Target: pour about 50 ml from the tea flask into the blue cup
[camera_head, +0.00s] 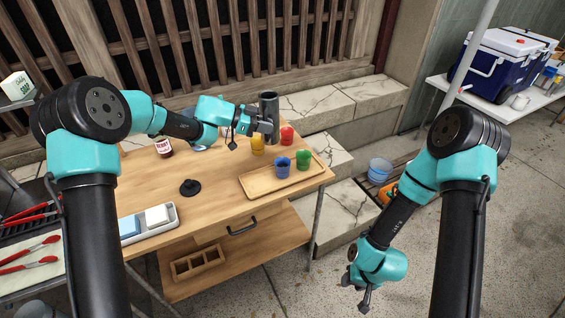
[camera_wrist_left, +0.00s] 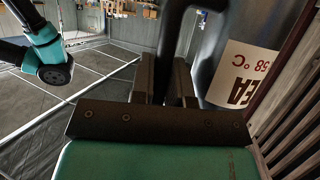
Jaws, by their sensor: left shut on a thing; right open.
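The tea flask (camera_head: 268,103) is a dark grey cylinder, about upright behind the far edge of the wooden tray. My left gripper (camera_head: 262,124) is shut on its black handle. The left wrist view shows the handle (camera_wrist_left: 178,30) between the fingers (camera_wrist_left: 168,82), and the flask's white label (camera_wrist_left: 243,75) reading TEA, 58 °C. The blue cup (camera_head: 282,168) stands upright on the tray (camera_head: 262,188), nearer me than the flask; its contents are unclear. My right gripper (camera_head: 363,293) is open and empty, low and right of the table.
A green cup (camera_head: 303,160) stands just right of the blue cup. Yellow (camera_head: 257,145) and red (camera_head: 287,137) cups stand behind, near the flask. A black round piece (camera_head: 190,187) lies on the table (camera_head: 222,205), left of the tray. A jar (camera_head: 164,147) stands at back left.

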